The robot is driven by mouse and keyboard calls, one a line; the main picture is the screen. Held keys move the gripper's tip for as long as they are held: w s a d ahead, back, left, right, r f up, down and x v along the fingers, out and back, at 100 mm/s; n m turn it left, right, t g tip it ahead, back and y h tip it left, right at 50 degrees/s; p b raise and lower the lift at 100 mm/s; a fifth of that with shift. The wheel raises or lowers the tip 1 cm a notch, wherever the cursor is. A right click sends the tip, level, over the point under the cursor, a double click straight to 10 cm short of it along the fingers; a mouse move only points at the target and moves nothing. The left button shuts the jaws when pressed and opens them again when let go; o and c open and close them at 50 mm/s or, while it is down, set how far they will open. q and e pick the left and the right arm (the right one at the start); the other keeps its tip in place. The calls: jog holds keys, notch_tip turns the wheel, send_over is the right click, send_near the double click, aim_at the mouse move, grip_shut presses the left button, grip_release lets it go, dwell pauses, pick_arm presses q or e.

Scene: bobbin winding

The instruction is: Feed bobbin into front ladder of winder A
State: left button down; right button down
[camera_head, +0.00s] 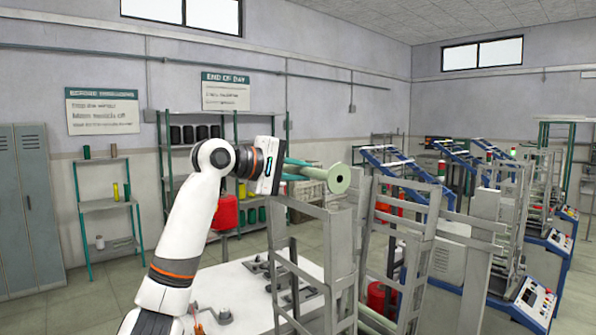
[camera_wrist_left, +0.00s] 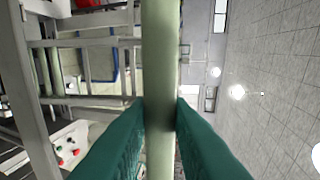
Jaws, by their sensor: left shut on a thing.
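My left gripper (camera_head: 292,170) has teal fingers and is shut on a pale green bobbin (camera_head: 338,179). The bobbin is a long tube held about level, its round flanged end facing the camera, above the top of a grey ladder frame (camera_head: 335,235). In the left wrist view the bobbin (camera_wrist_left: 160,60) runs up the middle between the teal fingertips (camera_wrist_left: 160,108). The grey ladder rails (camera_wrist_left: 85,43) lie to its left there, with another pale green tube (camera_wrist_left: 44,72) among them. I cannot tell whether the held bobbin touches the frame. My right gripper is not in view.
A white table (camera_head: 232,290) with metal parts stands below my left arm. A second grey ladder frame (camera_head: 420,235) stands right of the first. Blue winding machines (camera_head: 545,240) fill the right side. Shelves (camera_head: 105,205) and lockers (camera_head: 35,200) line the back left; floor there is clear.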

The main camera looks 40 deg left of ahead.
pick_arm(q)
notch_tip(320, 180, down, 6)
jog(key=b, duration=0.4)
jog(key=shift+w+b, duration=0.15)
jog(key=shift+b, duration=0.2)
notch_tip(320, 180, down, 6)
jog(key=b, duration=0.4)
jog(key=shift+w+b, duration=0.2)
jog(key=shift+b, duration=0.1)
notch_tip(320, 180, down, 6)
jog(key=b, duration=0.4)
jog(key=shift+w, duration=0.15)
jog(key=shift+f+b, duration=0.1)
jog(key=shift+b, duration=0.2)
